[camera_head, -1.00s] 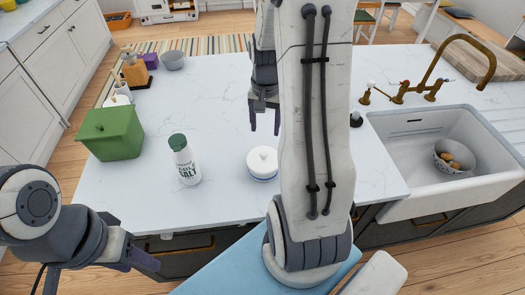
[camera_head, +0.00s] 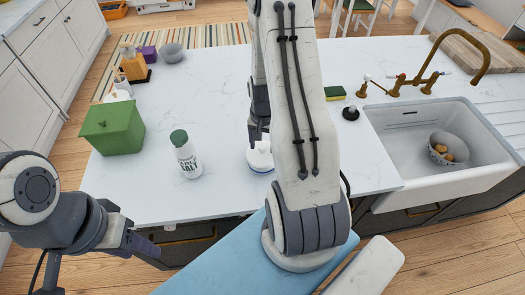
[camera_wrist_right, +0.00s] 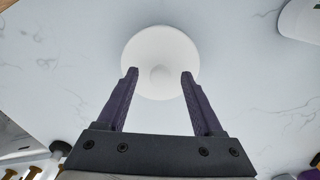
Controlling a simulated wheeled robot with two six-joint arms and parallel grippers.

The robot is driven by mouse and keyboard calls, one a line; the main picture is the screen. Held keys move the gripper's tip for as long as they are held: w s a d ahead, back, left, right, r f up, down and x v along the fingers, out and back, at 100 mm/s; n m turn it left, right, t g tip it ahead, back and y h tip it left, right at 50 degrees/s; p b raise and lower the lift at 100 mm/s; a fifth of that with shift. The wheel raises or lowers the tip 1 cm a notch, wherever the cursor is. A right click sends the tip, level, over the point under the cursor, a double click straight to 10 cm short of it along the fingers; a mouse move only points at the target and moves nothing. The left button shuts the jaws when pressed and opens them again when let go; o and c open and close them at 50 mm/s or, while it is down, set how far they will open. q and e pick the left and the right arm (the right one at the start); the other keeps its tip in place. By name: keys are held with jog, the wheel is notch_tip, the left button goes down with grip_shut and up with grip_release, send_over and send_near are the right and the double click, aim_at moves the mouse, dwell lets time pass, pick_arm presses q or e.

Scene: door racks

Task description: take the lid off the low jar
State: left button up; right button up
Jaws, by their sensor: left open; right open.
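The low jar (camera_head: 262,168) is white with a blue band near its base and stands on the white countertop. Its white lid shows from above in the right wrist view (camera_wrist_right: 160,52), with a round knob (camera_wrist_right: 160,74) at its middle. My right gripper (camera_wrist_right: 160,75) is open, its two purple fingers apart with the knob between their tips in the picture; I cannot tell the height gap. In the head view my right gripper (camera_head: 259,130) is at the jar, and my arm hides part of both. My left gripper (camera_head: 150,246) is low at the left, off the counter's front edge, away from the jar.
A salt shaker (camera_head: 186,158) stands left of the jar, and a green box (camera_head: 112,128) further left. A sponge (camera_head: 335,93) and a dark stopper-like item (camera_head: 350,113) lie to the right, before the sink (camera_head: 400,200). The counter's middle is clear.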

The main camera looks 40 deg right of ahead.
jog(key=shift+c, duration=0.3)
grip_shut()
jog(key=shift+r, duration=0.15)
